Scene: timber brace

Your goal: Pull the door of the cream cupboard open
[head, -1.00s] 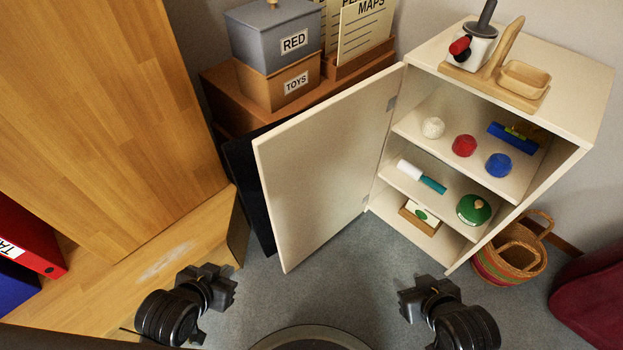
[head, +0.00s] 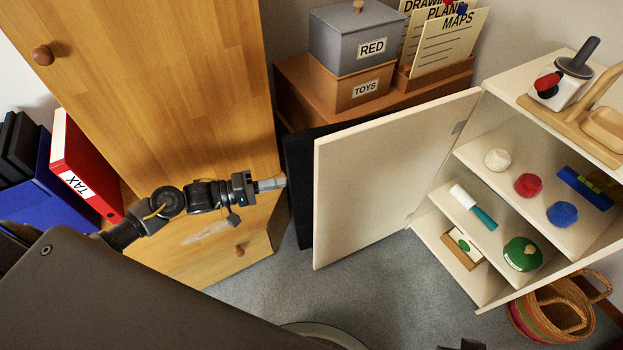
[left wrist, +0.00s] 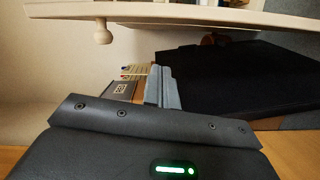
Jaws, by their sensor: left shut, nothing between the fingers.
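The cream cupboard (head: 497,90) stands at the right in the head view, its shelves exposed. Its door (head: 375,185) stands wide open, swung out to the left. In the left wrist view the door (left wrist: 220,14) crosses the top, with a round cream knob (left wrist: 102,36) on its outer face. My left gripper (head: 272,184) is shut and empty, just left of the door's free edge, apart from it in the head view. Its fingers (left wrist: 163,88) show in the left wrist view, below and right of the knob. A dark piece of my right gripper (head: 463,345) shows at the bottom edge; its jaws are unclear.
A tall wooden cupboard (head: 150,80) stands close behind and left of my left gripper. A dark panel (head: 300,190) is behind the door. Grey and orange boxes (head: 352,88) stand at the back. A basket (head: 545,315) stands at lower right. Grey floor (head: 370,285) is clear before the cupboard.

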